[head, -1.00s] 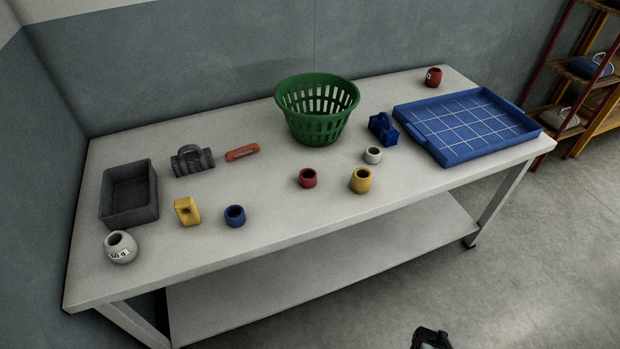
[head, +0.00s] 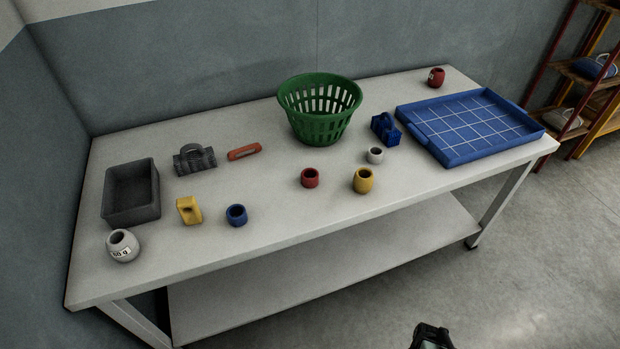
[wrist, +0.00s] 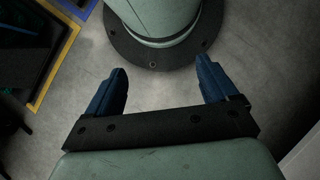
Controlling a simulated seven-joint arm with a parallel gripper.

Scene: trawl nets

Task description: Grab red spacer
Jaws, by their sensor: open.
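A short red ring-shaped piece (head: 310,178) with an open top stands upright near the middle of the table's front half, in the head view. It looks like the red spacer. A flat orange-red oblong piece with a slot (head: 244,152) lies further back and left. A red jar-like piece with a label (head: 436,77) stands at the far right back corner. My gripper (wrist: 162,66) shows in the wrist view with its two blue fingers wide apart and nothing between them. It is over the grey floor, away from the table; no red piece shows there.
A yellow ring (head: 363,180) stands right of the red ring, a white one (head: 375,155) behind that, and a blue one (head: 236,215) to the left. A green basket (head: 319,130) stands behind. A blue tray (head: 425,147) is right, a grey bin (head: 131,216) left.

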